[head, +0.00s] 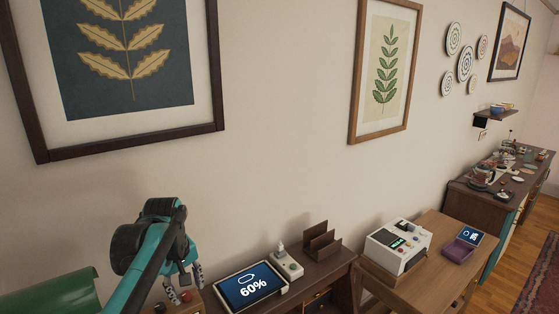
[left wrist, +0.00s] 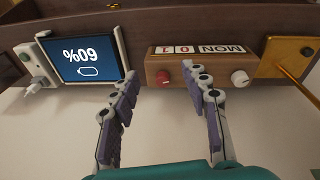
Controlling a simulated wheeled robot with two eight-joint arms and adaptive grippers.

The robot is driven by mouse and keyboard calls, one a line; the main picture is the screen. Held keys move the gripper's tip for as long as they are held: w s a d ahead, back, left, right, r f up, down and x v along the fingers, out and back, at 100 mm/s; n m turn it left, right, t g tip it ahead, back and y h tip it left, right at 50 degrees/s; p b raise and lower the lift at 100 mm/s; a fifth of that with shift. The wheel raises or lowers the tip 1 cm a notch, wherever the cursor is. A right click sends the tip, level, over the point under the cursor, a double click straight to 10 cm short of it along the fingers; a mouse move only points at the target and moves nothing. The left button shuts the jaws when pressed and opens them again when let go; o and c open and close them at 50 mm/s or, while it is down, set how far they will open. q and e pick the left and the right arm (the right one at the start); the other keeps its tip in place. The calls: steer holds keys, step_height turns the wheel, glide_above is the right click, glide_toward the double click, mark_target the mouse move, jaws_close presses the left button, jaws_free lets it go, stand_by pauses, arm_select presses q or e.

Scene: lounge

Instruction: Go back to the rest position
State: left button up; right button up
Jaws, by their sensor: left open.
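Beyond the fingertips is a wooden calendar block (left wrist: 203,64) reading MON 01, with a red knob and a white knob. In the head view the gripper and arm hide much of this block. My right gripper is in neither view.
A tablet (head: 250,287) showing 60% lies on the desk, beside a white socket box (head: 286,263) with a plug. A brown letter rack (head: 321,242) stands behind. A white machine (head: 398,246) and a purple device (head: 463,243) are on a wooden table. A green rounded object (head: 50,296) is at lower left.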

arm_select(q)
steer(key=s+d+f+m+t+b, duration=0.1)
steer(key=s+d+f+m+b, duration=0.1)
steer(key=s+f, duration=0.4)
steer(key=s+d+f+m+t+b, duration=0.2)
steer(key=s+f+m+b, duration=0.2)
steer(key=f, duration=0.5)
steer(key=s+d+f+m+t+b, duration=0.2)
steer(key=s+f+m+b, duration=0.1)
steer(key=s+f+b, duration=0.2)
step_height(320, 180, down, 3)
steer(key=s, duration=0.2)
steer(key=shift+s+d+r, duration=0.15)
steer(key=shift+s+d, duration=0.15)
